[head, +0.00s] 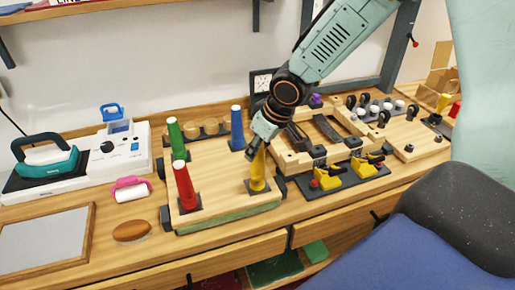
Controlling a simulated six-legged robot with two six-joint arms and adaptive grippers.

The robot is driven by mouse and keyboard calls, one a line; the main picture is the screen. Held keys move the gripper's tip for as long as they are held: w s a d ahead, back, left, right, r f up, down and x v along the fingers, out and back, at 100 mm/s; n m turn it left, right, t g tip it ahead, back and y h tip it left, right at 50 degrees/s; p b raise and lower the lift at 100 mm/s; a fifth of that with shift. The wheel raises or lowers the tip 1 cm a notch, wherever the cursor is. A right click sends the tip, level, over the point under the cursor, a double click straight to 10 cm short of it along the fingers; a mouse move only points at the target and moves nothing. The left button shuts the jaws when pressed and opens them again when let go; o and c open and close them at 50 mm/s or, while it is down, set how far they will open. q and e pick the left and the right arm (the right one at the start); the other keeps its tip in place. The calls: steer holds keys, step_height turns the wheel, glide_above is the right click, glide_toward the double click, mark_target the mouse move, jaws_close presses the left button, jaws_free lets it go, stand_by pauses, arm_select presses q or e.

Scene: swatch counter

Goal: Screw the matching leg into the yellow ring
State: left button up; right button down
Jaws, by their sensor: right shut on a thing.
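A wooden board (222,195) lies on the counter with a tapered coloured leg at each corner. The yellow leg (257,174) stands nearly upright at the board's near right corner, over a dark square plate. My right gripper (259,147) comes down from above and is shut on the yellow leg's upper end. The yellow ring is not distinct under the leg, so I cannot tell how far the leg sits in it. The red leg (185,187), green leg (177,140) and blue leg (237,129) stand at the other corners. My left gripper is not in view.
Yellow clamps (366,165) on a dark base and a wooden frame (290,160) stand close right of the board. A pink roller (130,188), brown oval block (132,231) and teal iron (46,160) are to the left. The counter's front edge is near.

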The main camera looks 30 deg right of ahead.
steer(key=shift+s, duration=0.1)
steer(key=shift+s, duration=0.1)
steer(key=shift+w+f, duration=0.15)
steer(key=shift+w, duration=0.1)
steer(key=shift+f+b, duration=0.3)
steer(key=shift+w+f, duration=0.1)
steer(key=shift+f, duration=0.05)
stand_by(0.3)
steer(key=shift+f+b, duration=0.3)
steer(key=shift+b, duration=0.3)
stand_by(0.3)
